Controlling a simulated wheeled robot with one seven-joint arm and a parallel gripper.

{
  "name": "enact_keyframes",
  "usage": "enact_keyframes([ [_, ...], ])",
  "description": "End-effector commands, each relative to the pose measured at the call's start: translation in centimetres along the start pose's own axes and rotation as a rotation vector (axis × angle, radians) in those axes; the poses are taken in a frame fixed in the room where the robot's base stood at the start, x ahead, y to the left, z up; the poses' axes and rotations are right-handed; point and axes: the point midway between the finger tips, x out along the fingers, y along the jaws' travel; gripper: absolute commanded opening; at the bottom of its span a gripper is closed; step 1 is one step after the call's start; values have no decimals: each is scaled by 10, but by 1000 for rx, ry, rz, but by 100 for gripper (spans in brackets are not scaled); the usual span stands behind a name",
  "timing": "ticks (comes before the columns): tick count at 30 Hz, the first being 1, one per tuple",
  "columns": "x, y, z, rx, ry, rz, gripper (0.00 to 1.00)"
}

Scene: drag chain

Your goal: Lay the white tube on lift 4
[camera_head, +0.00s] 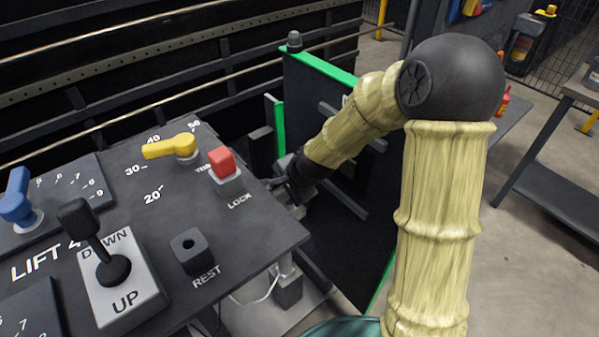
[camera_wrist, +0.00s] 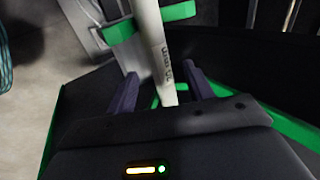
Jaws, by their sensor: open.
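The white tube (camera_wrist: 155,45) shows in the wrist view, with dark lettering on its side. It runs from the top edge down between the fingers of my gripper (camera_wrist: 159,76). The fingers are open, one on each side of the tube, with gaps visible. Its lower end is hidden behind the gripper body. In the head view my gripper (camera_head: 287,184) is low beside the far right edge of a dark control panel (camera_head: 262,232) labelled LIFT 4, and its fingers are hard to make out. I cannot make out the tube there.
The panel carries a yellow lever (camera_head: 170,147), a red LOCK button (camera_head: 222,162), a black UP/DOWN joystick (camera_head: 95,240) and a REST block (camera_head: 191,250). A dark board with green edging (camera_head: 320,66) stands behind my arm. A green band (camera_wrist: 120,31) is near the tube.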

Motion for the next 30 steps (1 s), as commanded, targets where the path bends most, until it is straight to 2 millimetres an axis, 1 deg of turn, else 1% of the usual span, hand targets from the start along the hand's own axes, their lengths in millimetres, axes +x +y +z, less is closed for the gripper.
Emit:
enact_keyframes([
  [1, -12, -2, -1, -1, 4, -3, 52],
  [3, -25, -1, -1, 0, 3, -2, 52],
  [12, -79, -1, -1, 2, 5, -3, 52],
  [18, -111, 0, -2, 3, 5, -1, 52],
  [21, -122, 0, -1, 3, 4, 0, 52],
  [24, -127, 0, 0, 0, 2, 0, 52],
  [30, -128, 1, 0, 1, 0, 1, 52],
])
